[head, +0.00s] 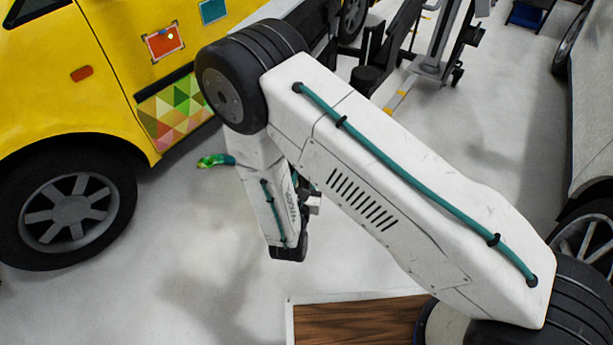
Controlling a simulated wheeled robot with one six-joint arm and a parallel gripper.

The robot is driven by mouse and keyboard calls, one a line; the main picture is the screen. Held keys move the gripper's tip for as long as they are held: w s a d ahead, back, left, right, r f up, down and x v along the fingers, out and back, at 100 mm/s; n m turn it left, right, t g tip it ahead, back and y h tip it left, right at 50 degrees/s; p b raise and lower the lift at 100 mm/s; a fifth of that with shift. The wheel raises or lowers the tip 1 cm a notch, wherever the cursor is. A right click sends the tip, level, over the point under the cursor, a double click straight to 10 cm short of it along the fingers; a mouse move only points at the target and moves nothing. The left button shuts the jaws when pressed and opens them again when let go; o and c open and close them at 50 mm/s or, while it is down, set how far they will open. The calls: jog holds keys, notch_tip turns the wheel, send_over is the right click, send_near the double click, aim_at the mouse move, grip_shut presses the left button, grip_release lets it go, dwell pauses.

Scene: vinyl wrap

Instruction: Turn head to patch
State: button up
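The yellow vehicle (60,60) stands at the left. A red-orange patch (165,43) with a pale, dark-cornered border is on its side, with a small bright yellow-green dot on it. A smaller teal patch (213,11) is to its upper right. A panel of coloured triangles (178,113) covers the lower body. My arm crosses the middle of the view, its elbow just right of the patches. Dark and grey parts near my wrist (311,199) show partly behind the forearm; the fingers cannot be made out.
A small green and teal object (215,161) appears near the floor, left of my forearm. A wood-topped surface (350,322) is at the bottom. Dark stands and a wheeled frame (435,50) are at the back. Another vehicle (595,110) borders the right. Grey floor is open at lower left.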

grip_shut()
jog(key=shift+s+d, duration=0.3)
jog(key=shift+d, duration=0.3)
jog(key=shift+s+d, duration=0.3)
jog(key=shift+d, duration=0.25)
grip_release()
jog(key=shift+a, duration=0.1)
jog(key=v, duration=0.7)
jog(key=shift+s, duration=0.35)
jog(key=shift+a, duration=0.1)
